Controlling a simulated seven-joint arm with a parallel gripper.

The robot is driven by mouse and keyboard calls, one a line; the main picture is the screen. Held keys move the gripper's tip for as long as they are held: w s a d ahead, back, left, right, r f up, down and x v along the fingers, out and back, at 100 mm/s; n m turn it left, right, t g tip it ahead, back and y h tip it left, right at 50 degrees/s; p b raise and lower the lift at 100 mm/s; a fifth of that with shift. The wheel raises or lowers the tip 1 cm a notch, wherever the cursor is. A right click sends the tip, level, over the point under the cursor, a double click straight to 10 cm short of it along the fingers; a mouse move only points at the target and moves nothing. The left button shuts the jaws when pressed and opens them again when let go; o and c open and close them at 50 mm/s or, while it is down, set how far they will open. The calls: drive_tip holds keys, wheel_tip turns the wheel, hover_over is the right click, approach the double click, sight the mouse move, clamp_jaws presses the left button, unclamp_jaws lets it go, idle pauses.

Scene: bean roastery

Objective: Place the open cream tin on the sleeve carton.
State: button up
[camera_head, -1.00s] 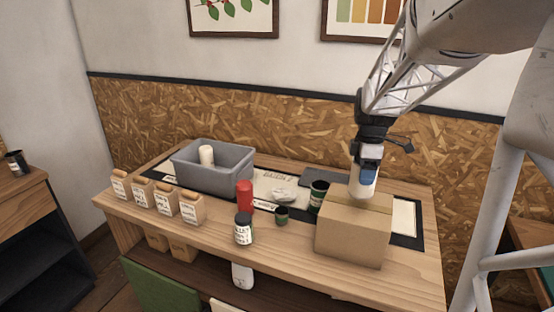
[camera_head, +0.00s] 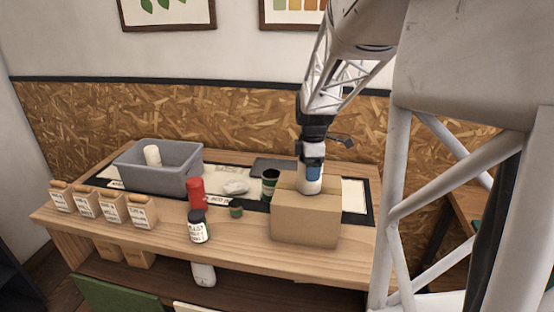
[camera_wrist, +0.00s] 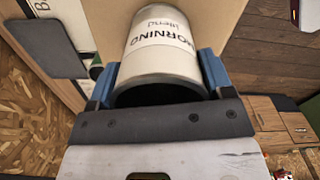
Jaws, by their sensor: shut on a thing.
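The cream tin (camera_wrist: 160,48), with "MORNING blend" lettering, is between the blue fingers of my gripper (camera_wrist: 158,85) in the wrist view. In the head view my gripper (camera_head: 312,176) is shut on the tin (camera_head: 309,187), which is upright at the top of the sleeve carton (camera_head: 305,222). The carton is a closed brown cardboard box at the right of the table; its top (camera_wrist: 218,14) also shows behind the tin in the wrist view. The tin's base appears to meet the carton top, but I cannot tell whether it touches.
A dark green tin (camera_head: 269,187) stands just left of the carton. A small green tin (camera_head: 236,211), a red canister (camera_head: 196,194) and a dark-lidded jar (camera_head: 199,229) stand further left. A grey bin (camera_head: 187,181) and several kraft bags (camera_head: 111,209) are at the left.

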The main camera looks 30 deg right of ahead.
drive_tip(key=shift+f, duration=0.1)
drive_tip(key=o, duration=0.9)
drive_tip(key=shift+o, duration=0.2)
wheel_tip(320, 180, up, 12)
drive_tip(key=shift+a, duration=0.1)
idle(0.8)
